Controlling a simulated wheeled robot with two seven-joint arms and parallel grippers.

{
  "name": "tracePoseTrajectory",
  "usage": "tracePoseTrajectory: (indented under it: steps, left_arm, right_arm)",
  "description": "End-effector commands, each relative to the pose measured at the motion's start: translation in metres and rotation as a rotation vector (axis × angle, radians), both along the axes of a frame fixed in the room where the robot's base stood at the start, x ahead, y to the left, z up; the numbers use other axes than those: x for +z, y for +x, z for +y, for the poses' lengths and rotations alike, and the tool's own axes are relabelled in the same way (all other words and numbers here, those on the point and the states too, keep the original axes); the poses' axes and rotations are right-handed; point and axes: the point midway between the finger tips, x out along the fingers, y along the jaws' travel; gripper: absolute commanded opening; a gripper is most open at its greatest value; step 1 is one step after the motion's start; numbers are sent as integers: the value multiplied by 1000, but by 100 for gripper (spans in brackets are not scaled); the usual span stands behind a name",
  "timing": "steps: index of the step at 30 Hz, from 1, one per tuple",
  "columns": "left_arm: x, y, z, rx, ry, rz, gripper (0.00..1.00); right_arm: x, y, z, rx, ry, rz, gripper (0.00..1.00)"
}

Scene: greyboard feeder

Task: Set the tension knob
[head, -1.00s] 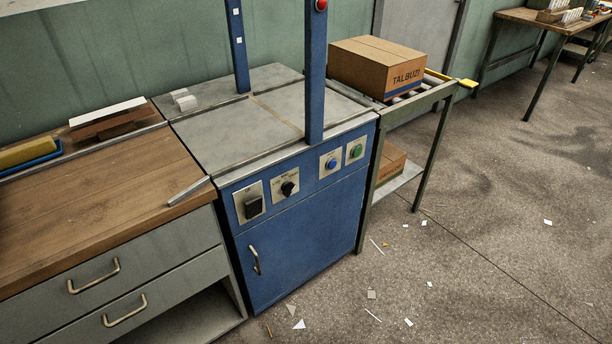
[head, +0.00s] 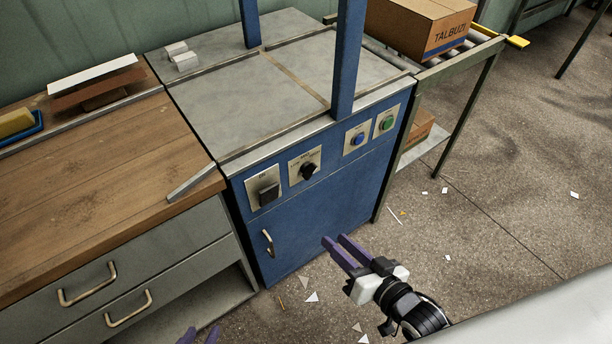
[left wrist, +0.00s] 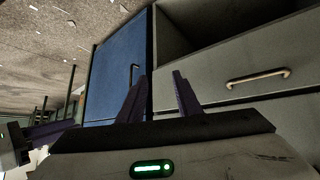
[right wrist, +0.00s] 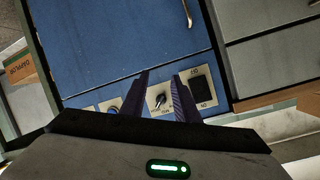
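The black tension knob (head: 309,171) sits on a pale labelled plate on the blue machine's front panel, right of a black switch (head: 268,192). Its lettering is too small to read surely. My right gripper (head: 334,240) is open and empty, in front of the blue door, below the knob and apart from it. In the right wrist view the knob (right wrist: 158,99) appears between the two purple fingers, farther off. My left gripper (head: 202,332) is low at the bottom edge, mostly cut off. The left wrist view shows its fingers (left wrist: 160,88) apart and empty.
A blue button (head: 358,139) and a green button (head: 387,124) are right of the knob. A door handle (head: 268,243) projects below. A wooden-topped bench (head: 90,190) adjoins the machine on the left. A roller stand (head: 465,62) with a box (head: 420,25) is on the right.

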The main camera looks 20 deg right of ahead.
Motion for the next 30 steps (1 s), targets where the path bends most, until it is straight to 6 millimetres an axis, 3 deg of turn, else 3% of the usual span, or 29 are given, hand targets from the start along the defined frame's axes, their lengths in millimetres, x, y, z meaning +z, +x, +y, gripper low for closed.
tracePoseTrajectory:
  steps: [3,9,14,24,30]
  left_arm:
    - [-3,1,-2,-5,-1,-1,31]
    - [-3,2,-3,-7,-1,-3,31]
    - [-2,3,-4,-8,-2,-9,31]
    - [-2,7,-6,-8,-6,-20,31]
    - [-4,7,-7,-8,-8,-19,31]
  right_arm:
    - [23,34,-14,-18,191,-125,28]
    - [51,58,-25,-8,380,-223,28]
    - [55,75,-21,-7,400,-233,28]
    - [54,132,1,-7,397,-230,28]
    - [54,150,7,-8,397,-228,28]
